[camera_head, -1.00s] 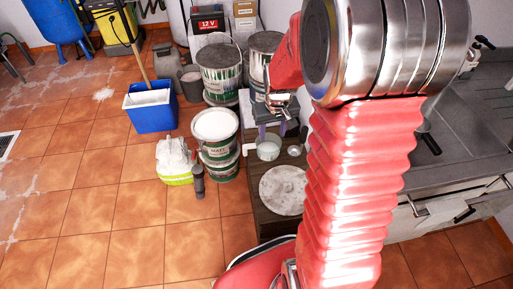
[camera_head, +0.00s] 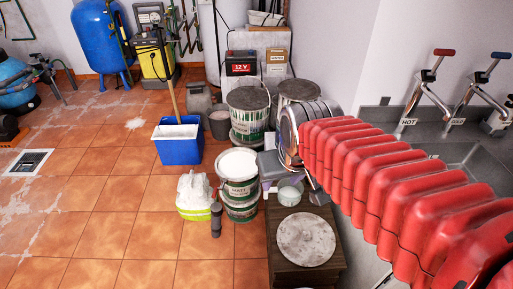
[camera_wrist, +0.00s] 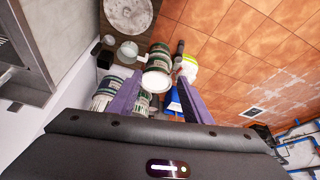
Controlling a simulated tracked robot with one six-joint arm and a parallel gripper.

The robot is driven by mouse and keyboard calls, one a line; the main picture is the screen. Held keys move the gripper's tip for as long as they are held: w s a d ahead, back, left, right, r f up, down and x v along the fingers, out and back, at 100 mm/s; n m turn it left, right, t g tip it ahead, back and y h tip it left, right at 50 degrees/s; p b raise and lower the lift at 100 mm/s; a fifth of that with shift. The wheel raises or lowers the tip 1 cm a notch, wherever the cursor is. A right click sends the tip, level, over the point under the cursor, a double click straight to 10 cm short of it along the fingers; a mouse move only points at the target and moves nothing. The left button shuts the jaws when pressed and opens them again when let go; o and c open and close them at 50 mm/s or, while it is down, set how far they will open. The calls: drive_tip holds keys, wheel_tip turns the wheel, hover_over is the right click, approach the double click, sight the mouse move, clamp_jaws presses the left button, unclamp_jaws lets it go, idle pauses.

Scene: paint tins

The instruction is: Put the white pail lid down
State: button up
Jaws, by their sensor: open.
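A pale, speckled round lid-like disc (camera_head: 307,240) lies flat on a dark wooden stand (camera_head: 300,278); it also shows at the top of the wrist view (camera_wrist: 128,14). A white-topped pail (camera_head: 238,166) stands stacked on another tin on the floor; I cannot tell whether its white top is a lid or paint. In the wrist view this white top (camera_wrist: 157,80) shows between my fingers. My gripper (camera_wrist: 160,80) has two purple fingers spread apart, with nothing held between them. In the head view it is partly hidden near the stand's back edge.
A small white pot (camera_head: 290,192) stands on the stand behind the disc. Tall paint tins (camera_head: 249,110) stand behind. A blue bucket (camera_head: 178,145) is further back.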

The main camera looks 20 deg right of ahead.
drive_tip(key=s+a+r+t, duration=0.1)
drive_tip(key=s+a+r, duration=0.1)
drive_tip(key=s, duration=0.4)
drive_tip(key=shift+s+a+r, duration=0.25)
drive_tip(key=shift+a+r, duration=0.05)
drive_tip(key=shift+a, duration=0.1)
